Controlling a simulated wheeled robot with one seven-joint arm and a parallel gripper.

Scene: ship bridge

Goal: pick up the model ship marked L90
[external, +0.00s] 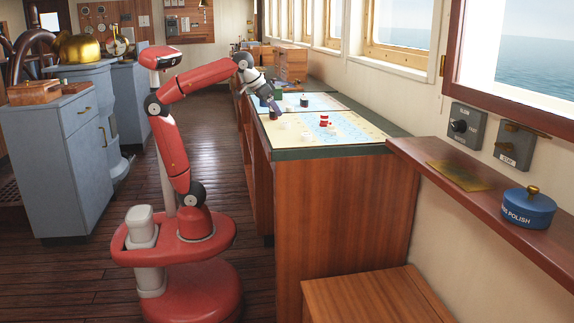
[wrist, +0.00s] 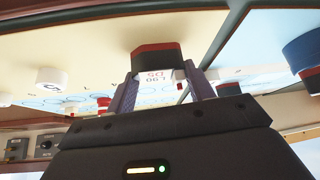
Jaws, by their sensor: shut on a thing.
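The model ship marked L90 (wrist: 155,60) shows in the wrist view, with a dark body, a red stripe and a white part whose lettering is upside down in the picture. It sits between the two fingers of my gripper (wrist: 160,90), which is shut on it. In the external view my gripper (external: 272,103) is low over the chart table (external: 290,153), near its left edge. The ship is too small there to make out clearly, and I cannot tell whether it touches the chart.
A red-and-white model (external: 325,121) and several small white pieces stand on the chart. A blue piece (wrist: 305,52) is at the right in the wrist view. A wooden box (external: 291,62) stands at the table's far end. Windows line the right wall.

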